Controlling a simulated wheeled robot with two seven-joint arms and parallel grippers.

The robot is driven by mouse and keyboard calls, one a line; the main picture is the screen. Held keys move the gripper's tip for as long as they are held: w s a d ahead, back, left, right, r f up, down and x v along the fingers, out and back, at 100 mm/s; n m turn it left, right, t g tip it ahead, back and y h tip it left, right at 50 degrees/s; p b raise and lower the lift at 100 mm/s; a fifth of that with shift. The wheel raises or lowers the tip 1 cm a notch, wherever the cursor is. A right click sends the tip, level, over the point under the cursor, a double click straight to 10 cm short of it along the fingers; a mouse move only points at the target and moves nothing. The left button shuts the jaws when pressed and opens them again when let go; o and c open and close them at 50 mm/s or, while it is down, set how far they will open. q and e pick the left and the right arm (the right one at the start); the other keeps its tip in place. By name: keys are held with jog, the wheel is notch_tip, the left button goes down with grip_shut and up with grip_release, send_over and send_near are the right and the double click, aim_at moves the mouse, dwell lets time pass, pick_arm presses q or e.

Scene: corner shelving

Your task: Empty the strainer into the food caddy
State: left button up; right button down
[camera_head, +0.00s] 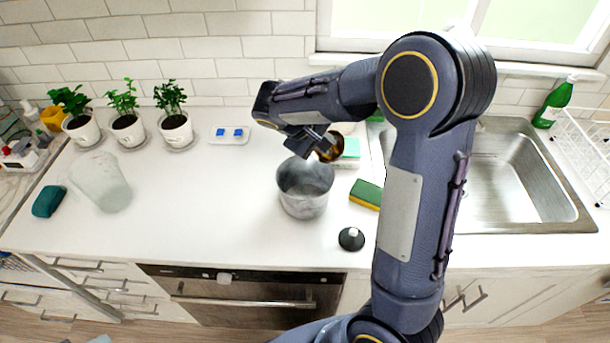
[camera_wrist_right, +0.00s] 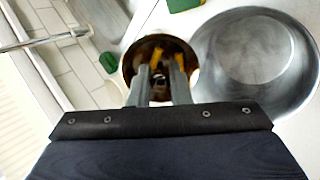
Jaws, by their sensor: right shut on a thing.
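My right gripper (camera_head: 322,142) is shut on a brown, round strainer (camera_head: 331,150), held above the counter just behind and right of an open grey metal container, seemingly the food caddy (camera_head: 305,201). The right wrist view shows the strainer (camera_wrist_right: 138,62) between the fingers (camera_wrist_right: 160,82), with orange bits at it. The caddy (camera_wrist_right: 255,60) appears beside it on the right; its visible inside looks empty. The strainer is partly hidden by the gripper in the head view. My left gripper is not in view.
A black lid-like disc (camera_head: 351,239) and a green-yellow sponge (camera_head: 366,194) lie right of the caddy. The sink (camera_head: 520,175) is farther right. A pale translucent container (camera_head: 101,182) and several potted plants (camera_head: 127,128) stand left.

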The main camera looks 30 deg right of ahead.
jog(key=shift+a+f+h+b, duration=0.6)
jog(key=shift+h+b, duration=0.2)
jog(key=shift+b, duration=0.2)
jog(key=shift+s+a+h+b, duration=0.1)
jog(key=shift+a+h+b, duration=0.3)
jog(key=shift+h, duration=0.4)
dwell(0.4)
jog(key=shift+b, duration=0.3)
jog(key=shift+a+t+h+b, duration=0.15)
jog(key=shift+a+h+b, duration=0.2)
jog(key=shift+h+b, duration=0.5)
jog(key=shift+a+t+h+b, duration=0.15)
jog(key=shift+a+h+b, duration=0.15)
jog(key=shift+h+b, duration=0.55)
jog(key=shift+s+a+h+b, duration=0.15)
jog(key=shift+a+h+b, duration=0.7)
jog(key=shift+a+h, duration=0.25)
jog(key=shift+a+r+t+h+b, duration=0.2)
jog(key=shift+a+r+h, duration=0.2)
jog(key=shift+r+h, duration=0.4)
jog(key=shift+a+r+t+h+b, duration=0.15)
jog(key=shift+a+r+h, duration=0.3)
jog(key=shift+h, duration=0.55)
dwell(0.9)
